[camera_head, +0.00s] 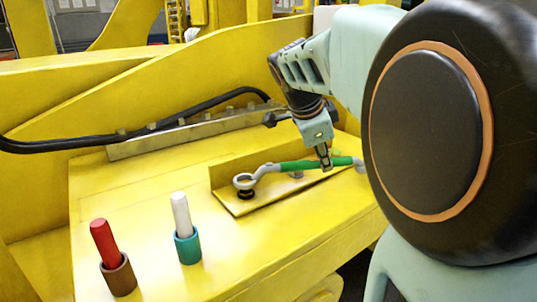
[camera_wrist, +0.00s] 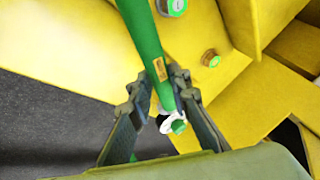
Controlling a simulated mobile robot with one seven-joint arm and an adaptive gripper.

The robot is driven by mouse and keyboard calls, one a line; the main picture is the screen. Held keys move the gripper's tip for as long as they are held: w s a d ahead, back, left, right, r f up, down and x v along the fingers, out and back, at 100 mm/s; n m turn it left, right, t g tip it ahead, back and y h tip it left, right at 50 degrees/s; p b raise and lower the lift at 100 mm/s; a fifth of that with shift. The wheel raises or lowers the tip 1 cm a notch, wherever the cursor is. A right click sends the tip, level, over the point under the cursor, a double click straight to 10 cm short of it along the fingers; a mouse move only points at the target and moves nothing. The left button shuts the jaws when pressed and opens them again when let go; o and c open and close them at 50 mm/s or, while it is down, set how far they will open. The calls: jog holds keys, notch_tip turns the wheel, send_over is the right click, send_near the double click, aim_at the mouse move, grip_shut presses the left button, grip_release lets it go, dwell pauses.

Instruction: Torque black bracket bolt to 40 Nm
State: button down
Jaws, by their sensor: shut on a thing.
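My gripper (camera_head: 325,163) is shut on a wrench with a green handle (camera_head: 297,166) and grey metal ends. In the wrist view the green handle (camera_wrist: 143,32) passes between my gripper's fingers (camera_wrist: 168,98). The wrench's left ring end (camera_head: 244,181) is at a dark, round bolt (camera_head: 246,194) on the left part of a yellow angled plate (camera_head: 225,190). I cannot tell whether the ring is seated on it. No clearly black bracket shows. The wrench's right end is partly hidden by my arm.
A red marker (camera_head: 104,240) in a brown holder and a white marker (camera_head: 180,213) in a teal holder stand at the front left. A black hose (camera_head: 60,143) runs along a metal rail (camera_head: 180,133) behind. Green-marked bolts (camera_wrist: 210,58) show in the wrist view.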

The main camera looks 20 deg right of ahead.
jog(key=shift+f+b, duration=1.15)
jog(key=shift+b, duration=0.15)
dwell(0.5)
jog(key=shift+s+f+b, duration=0.1)
jog(key=shift+s+b, duration=0.15)
jog(key=shift+b, duration=0.05)
jog(key=shift+s+a+r+m+g+h+b, duration=0.1)
jog(key=shift+s+a+m+g+h+b, duration=0.1)
jog(key=shift+s+m+b, duration=0.3)
jog(key=shift+s+a+r+m+g+h+b, duration=0.1)
jog(key=shift+s+m+g+h+b, duration=0.15)
jog(key=shift+s, duration=0.3)
jog(key=shift+s+a+m+g+b, duration=0.2)
jog(key=shift+s+m+b, duration=0.25)
jog(key=shift+s, duration=0.2)
jog(key=shift+s+a+m+g+b, duration=0.15)
jog(key=shift+s+m+b, duration=0.2)
jog(key=shift+s+m, duration=0.2)
jog(key=shift+s+f, duration=0.1)
jog(key=shift+s, duration=0.05)
